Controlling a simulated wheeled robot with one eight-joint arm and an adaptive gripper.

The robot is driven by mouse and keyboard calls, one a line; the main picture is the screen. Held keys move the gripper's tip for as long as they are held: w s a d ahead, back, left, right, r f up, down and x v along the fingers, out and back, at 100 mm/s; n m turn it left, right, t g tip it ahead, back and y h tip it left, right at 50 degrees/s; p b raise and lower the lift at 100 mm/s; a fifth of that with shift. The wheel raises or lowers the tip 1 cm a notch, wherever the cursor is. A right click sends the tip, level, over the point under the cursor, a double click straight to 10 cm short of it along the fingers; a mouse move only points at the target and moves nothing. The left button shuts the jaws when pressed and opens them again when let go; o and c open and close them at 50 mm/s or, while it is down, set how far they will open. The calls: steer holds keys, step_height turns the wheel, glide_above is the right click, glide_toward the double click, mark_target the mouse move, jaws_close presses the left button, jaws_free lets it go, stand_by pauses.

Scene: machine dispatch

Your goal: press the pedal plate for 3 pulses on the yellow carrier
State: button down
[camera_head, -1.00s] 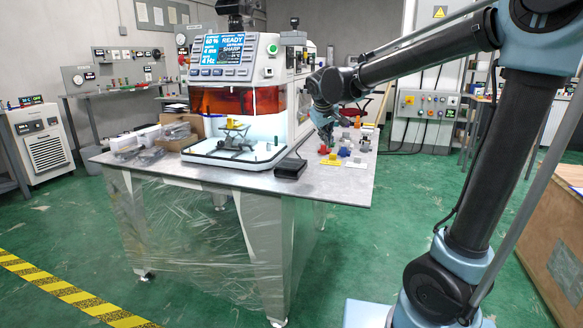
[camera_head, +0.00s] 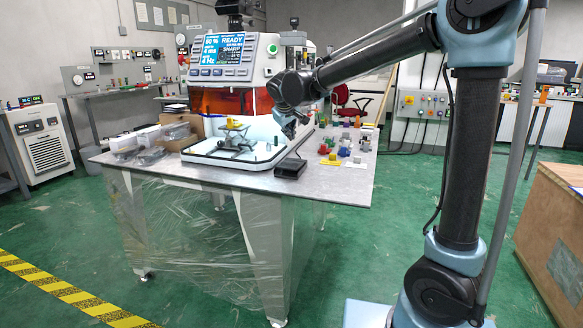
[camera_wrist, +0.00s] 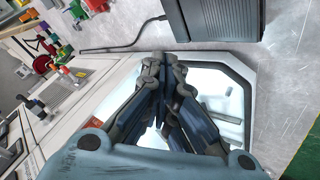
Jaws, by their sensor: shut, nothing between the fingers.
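The pedal plate, a black ribbed box (camera_head: 291,168), lies on the table just right of the machine's tray. It also shows at the top of the wrist view (camera_wrist: 215,20), with a cable leading left. The yellow carrier (camera_head: 232,123) appears to be the yellow piece on the small stand inside the machine's white tray. My gripper (camera_head: 291,133) is shut and empty, above the table behind the pedal plate and near the tray's right edge. In the wrist view my fingers (camera_wrist: 163,65) are together over the tray corner, apart from the pedal plate.
The laser machine (camera_head: 232,55) has a lit screen reading READY and an orange window. Several small coloured parts (camera_head: 345,150) stand on the table to the right. A cardboard box (camera_head: 178,128) and wrapped items lie left. The table front is clear.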

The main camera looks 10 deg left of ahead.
mark_target(288, 164)
steer(key=shift+s+f, duration=0.2)
steer(key=shift+f, duration=1.8)
steer(key=shift+s+f, duration=0.2)
steer(key=shift+f, duration=1.8)
steer(key=shift+f, duration=0.2)
steer(key=shift+s+f, duration=0.1)
steer(key=shift+f, duration=0.1)
steer(key=shift+s+f, duration=0.1)
steer(key=shift+f, duration=0.5)
steer(key=shift+r, duration=1.05)
steer(key=shift+w+r, duration=0.2)
steer(key=shift+r, duration=1.05)
steer(key=shift+w+r, duration=0.2)
steer(key=shift+r, duration=1.05)
